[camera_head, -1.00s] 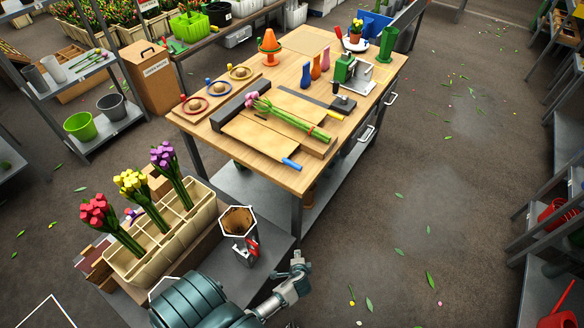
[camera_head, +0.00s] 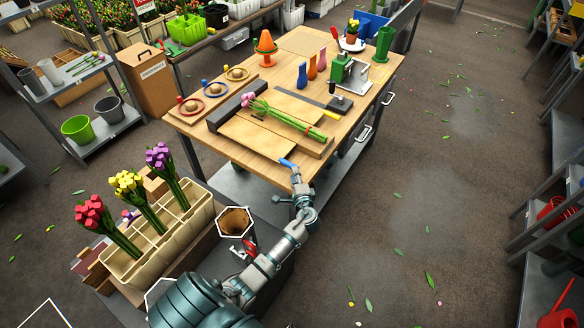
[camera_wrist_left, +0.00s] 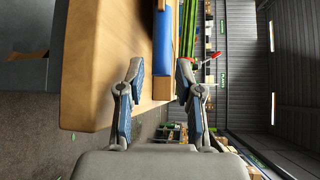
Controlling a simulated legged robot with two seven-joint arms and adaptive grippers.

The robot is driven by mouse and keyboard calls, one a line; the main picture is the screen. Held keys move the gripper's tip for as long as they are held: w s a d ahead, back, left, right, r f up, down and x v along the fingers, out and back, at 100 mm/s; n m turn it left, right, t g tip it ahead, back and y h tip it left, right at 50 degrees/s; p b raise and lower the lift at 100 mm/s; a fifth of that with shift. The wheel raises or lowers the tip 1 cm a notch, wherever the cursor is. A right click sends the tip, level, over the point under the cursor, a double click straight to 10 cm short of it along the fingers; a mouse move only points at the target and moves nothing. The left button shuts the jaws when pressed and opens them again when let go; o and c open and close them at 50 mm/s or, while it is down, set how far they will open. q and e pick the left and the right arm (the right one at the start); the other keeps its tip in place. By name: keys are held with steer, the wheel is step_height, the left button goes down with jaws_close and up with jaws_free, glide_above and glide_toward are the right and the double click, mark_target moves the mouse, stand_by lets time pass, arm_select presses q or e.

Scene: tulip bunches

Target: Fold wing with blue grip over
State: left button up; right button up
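The wing (camera_head: 255,138) is a flat light-wood panel at the near side of a folding board on the workbench. A bunch of pink tulips (camera_head: 292,120) with green stems lies across the board's middle. My left gripper (camera_head: 296,180) is just below the blue grip at the bench edge. In the left wrist view, my open left gripper (camera_wrist_left: 158,85) has its fingers spread and empty, with the blue grip (camera_wrist_left: 164,45) ahead between them. My right gripper is not in view.
A crate (camera_head: 143,262) with red, yellow and purple tulip bunches stands at lower left, beside a hexagonal holder (camera_head: 236,222). Ribbon spools (camera_head: 213,89), vases (camera_head: 312,67) and a green press (camera_head: 341,69) stand farther back on the bench. The floor at right is open.

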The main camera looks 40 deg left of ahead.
arm_select(q)
steer(key=x, duration=0.4)
steer(key=shift+w, duration=0.15)
steer(key=shift+w+a+f, duration=0.1)
steer(key=shift+w+a, duration=0.2)
steer(key=shift+a, duration=0.35)
steer(key=shift+d+f, duration=0.1)
steer(key=shift+d, duration=0.05)
jaws_close()
